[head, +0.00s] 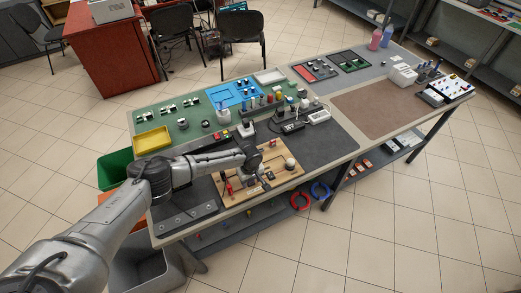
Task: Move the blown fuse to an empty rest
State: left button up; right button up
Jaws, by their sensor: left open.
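My left arm reaches in from the lower left. Its gripper (262,176) is over the wooden board (286,178) near the front edge of the bench. The gripper is open, and its fingers are small and dark at this distance. Several small parts stand on the board, including red and dark ones at its left and a pale round one (290,163) at its right. I cannot tell which part is the blown fuse or which rests are empty. The gripper and wrist hide part of the board. My right gripper is not in view.
A yellow tray (152,140), a blue tray (235,93) and several small fittings lie on the green mat (190,126). Chargers or power strips (318,116) lie behind the board. The dark mat (325,145) right of the board and the brown mat (375,108) have clear room.

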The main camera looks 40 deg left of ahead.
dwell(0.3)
pick_arm(q)
jog(key=shift+c, duration=0.4)
grip_shut()
jog(key=shift+r+p, duration=0.1)
jog(key=shift+p, duration=0.2)
jog(key=shift+r+p, duration=1.05)
jog(key=shift+p, duration=0.25)
jog(key=shift+r+p, duration=1.65)
jog(key=shift+p, duration=0.25)
jog(key=shift+r, duration=0.15)
jog(key=shift+p, duration=0.3)
